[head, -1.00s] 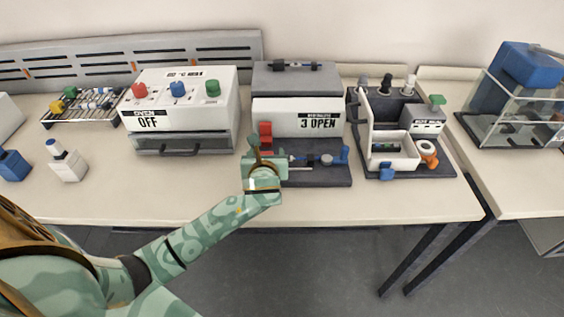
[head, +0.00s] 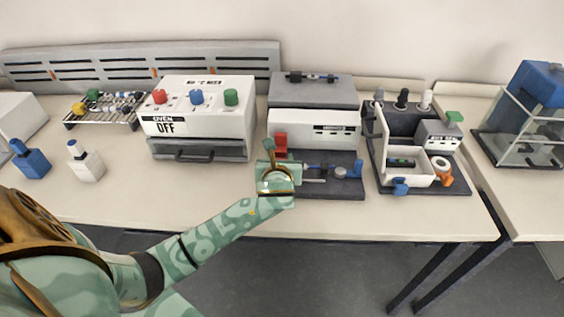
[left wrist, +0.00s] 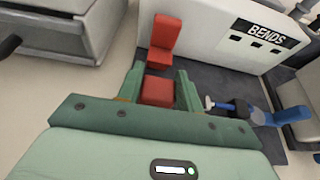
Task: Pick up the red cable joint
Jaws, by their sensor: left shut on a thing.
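In the left wrist view my left gripper (left wrist: 160,88) has its two green fingers on either side of a red block (left wrist: 158,92) and is shut on it. A second, upright red piece (left wrist: 165,40) stands right behind the block, against the white machine; I cannot tell whether the two are one part. No separate red cable joint can be made out. In the head view my left gripper (head: 276,172) is at the left front of the machine (head: 305,125), just below the red piece (head: 280,142). The gripper hides the held block there. My right gripper is not in view.
A dark base (head: 340,188) with a blue-ended rod lies right of my gripper. A white oven marked OFF (head: 205,125) stands to the left, and a station with a white tray (head: 408,178) to the right.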

